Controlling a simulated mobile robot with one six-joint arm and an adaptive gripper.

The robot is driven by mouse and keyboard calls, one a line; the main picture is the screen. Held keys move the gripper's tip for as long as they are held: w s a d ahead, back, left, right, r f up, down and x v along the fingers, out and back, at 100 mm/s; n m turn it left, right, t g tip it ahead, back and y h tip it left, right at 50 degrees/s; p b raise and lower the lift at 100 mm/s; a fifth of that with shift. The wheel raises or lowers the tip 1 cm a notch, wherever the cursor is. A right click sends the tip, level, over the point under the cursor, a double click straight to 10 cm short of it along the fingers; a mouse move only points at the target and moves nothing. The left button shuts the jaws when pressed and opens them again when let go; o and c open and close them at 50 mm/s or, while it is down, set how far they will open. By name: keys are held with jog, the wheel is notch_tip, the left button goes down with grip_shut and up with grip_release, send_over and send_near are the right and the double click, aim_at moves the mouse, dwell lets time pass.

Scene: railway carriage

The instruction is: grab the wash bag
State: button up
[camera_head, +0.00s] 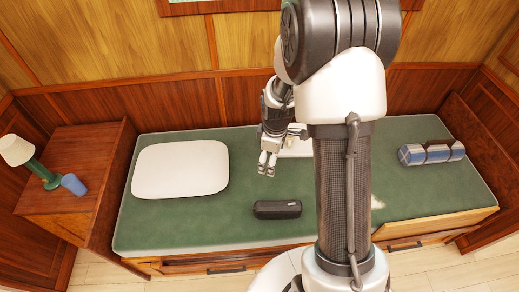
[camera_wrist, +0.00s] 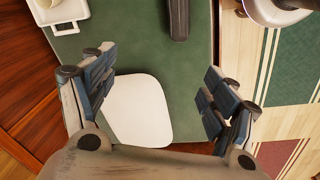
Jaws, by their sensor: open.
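A black oblong bag (camera_head: 277,209), which looks like the wash bag, lies on the green bunk (camera_head: 235,225) near its front edge. In the wrist view its dark end (camera_wrist: 178,20) shows at the top, beyond the fingers. My gripper (camera_head: 267,172) is above the bunk, behind the bag and apart from it. In the wrist view my gripper (camera_wrist: 160,82) has its fingers spread wide with nothing between them but the bunk and pillow below.
A white pillow (camera_head: 180,170) lies left of the gripper. A white tray (camera_wrist: 72,12) is partly hidden behind my arm in the head view. A blue strapped roll (camera_head: 432,152) lies far right.

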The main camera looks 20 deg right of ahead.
aim_at(278, 203)
jog(key=s+d+f+n+b, duration=0.1)
jog(key=f, duration=0.9)
jog(key=d+f+n+g+b, duration=0.1)
jog(key=f, duration=0.9)
jog(key=s+d+f+n+b, duration=0.1)
jog(key=f+n, duration=0.1)
jog(key=f, duration=0.8)
jog(key=shift+s+f+b, duration=0.3)
jog(key=shift+s+f, duration=0.05)
jog(key=shift+s+f+b, duration=0.15)
jog(key=shift+f+b, duration=0.45)
jog(key=shift+f, duration=0.95)
jog(key=shift+s+f+b, duration=0.1)
jog(key=shift+f+b, duration=0.5)
jog(key=shift+f, duration=0.95)
jog(key=shift+r, duration=0.1)
jog(key=shift+c, duration=0.5)
jog(key=c, duration=1.3)
